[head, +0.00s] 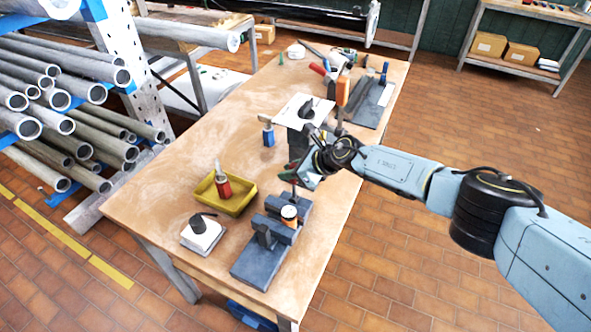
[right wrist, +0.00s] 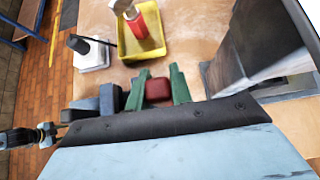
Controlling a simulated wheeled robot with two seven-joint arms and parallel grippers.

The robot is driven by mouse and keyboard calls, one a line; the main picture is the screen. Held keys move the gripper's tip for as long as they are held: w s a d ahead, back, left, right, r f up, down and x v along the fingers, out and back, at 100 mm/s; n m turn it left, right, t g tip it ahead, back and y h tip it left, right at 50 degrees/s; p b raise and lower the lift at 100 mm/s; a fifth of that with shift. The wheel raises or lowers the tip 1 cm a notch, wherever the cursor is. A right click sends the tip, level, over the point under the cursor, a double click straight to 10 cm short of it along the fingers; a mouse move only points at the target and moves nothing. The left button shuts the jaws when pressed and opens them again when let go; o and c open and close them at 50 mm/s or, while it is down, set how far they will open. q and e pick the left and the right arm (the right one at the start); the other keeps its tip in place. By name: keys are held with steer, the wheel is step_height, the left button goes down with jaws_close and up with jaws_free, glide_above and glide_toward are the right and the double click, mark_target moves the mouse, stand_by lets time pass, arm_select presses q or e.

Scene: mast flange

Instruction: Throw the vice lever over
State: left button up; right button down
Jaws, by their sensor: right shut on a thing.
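The vice (head: 252,262) is a dark blue-grey block with upright jaws near the front end of the wooden table. An orange and white cylinder (head: 289,216) stands between its jaws. A thin lever (head: 294,190) rises from its far end. My right gripper (head: 308,178) is at the lever's top, beyond the vice. In the right wrist view its green fingers (right wrist: 163,88) are shut on the red lever knob (right wrist: 157,90). Part of the vice (right wrist: 108,98) shows left of the fingers. The fingers hide some of the lever's top. My left gripper is not in view.
A blue-handled item (head: 268,134) stands farther back. Clear wood (head: 160,185) lies at the table's left.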

steer(key=c, duration=1.2)
jaws_free()
steer(key=shift+a, duration=0.1)
steer(key=shift+c, duration=0.2)
steer(key=shift+s+d+r+p, duration=0.1)
steer(key=shift+d+r+p, duration=0.25)
steer(key=shift+d+r, duration=0.1)
steer(key=p+v, duration=0.2)
steer(key=v, duration=1)
steer(key=shift+p, duration=0.35)
